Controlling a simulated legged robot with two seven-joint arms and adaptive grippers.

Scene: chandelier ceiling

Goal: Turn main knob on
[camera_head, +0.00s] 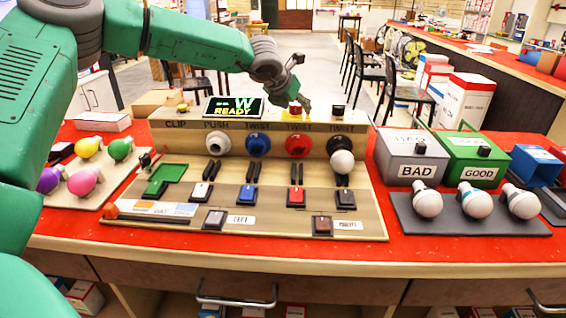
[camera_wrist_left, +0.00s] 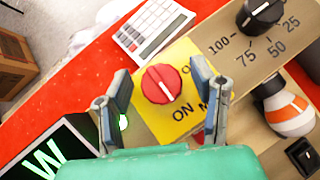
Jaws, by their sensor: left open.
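The main knob (camera_wrist_left: 161,84) is red with a white line and sits on a yellow plate (camera_wrist_left: 150,116) marked ON; another label is partly hidden by a finger. Which end of the line is the pointer, I cannot tell. In the head view the red knob (camera_head: 295,107) stands on top of the console, behind the sockets. My left gripper (camera_wrist_left: 163,88) is open, with one finger on each side of the knob; I cannot tell whether they touch it. In the head view my left gripper (camera_head: 298,92) is at the knob, from above. My right gripper is not in view.
A screen reading READY (camera_head: 234,108) stands left of the knob, and a black dial (camera_wrist_left: 262,14) with numbers stands right. The console (camera_head: 350,222) has sockets and switches below. BAD (camera_head: 408,165) and GOOD (camera_head: 474,160) boxes stand at right, with bulbs in front.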

